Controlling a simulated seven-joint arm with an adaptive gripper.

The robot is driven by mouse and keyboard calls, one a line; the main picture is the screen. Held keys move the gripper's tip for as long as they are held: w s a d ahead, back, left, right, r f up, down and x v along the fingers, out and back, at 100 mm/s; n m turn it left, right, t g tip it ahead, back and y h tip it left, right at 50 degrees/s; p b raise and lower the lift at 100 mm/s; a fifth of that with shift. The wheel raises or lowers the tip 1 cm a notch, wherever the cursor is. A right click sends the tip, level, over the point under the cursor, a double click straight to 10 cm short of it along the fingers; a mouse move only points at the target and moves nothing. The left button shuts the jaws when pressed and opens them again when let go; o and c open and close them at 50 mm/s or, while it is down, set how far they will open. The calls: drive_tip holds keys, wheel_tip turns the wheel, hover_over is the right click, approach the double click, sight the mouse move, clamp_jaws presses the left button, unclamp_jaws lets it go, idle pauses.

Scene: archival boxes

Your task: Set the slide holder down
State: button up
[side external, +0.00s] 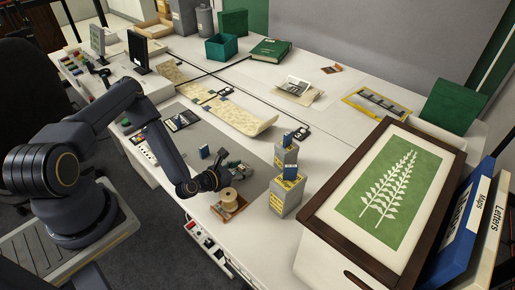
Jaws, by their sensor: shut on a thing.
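My gripper (228,170) is low over the front part of the desk, near a wooden spool in a small tray. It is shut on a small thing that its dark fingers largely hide. I cannot tell for sure that this is the slide holder. A small blue upright block (204,151) shows just behind the gripper.
The wooden spool (229,196) sits close in front of the gripper. A large framed fern picture (340,203) and blue and white binders (462,225) fill the right. A curled paper sheet (245,120) lies behind.

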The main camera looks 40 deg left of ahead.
wheel_tip(320, 180, up, 9)
drive_tip(key=shift+a+f, duration=0.1)
drive_tip(key=shift+f, duration=0.05)
drive_tip(key=w+r, duration=0.4)
drive_tip(key=r, duration=0.8)
wheel_tip(320, 180, up, 4)
hover_over(240, 167)
drive_tip(key=w+d, duration=0.2)
drive_tip(key=shift+d+r, duration=0.15)
drive_tip(key=shift+d, duration=0.05)
drive_tip(key=shift+a, duration=0.1)
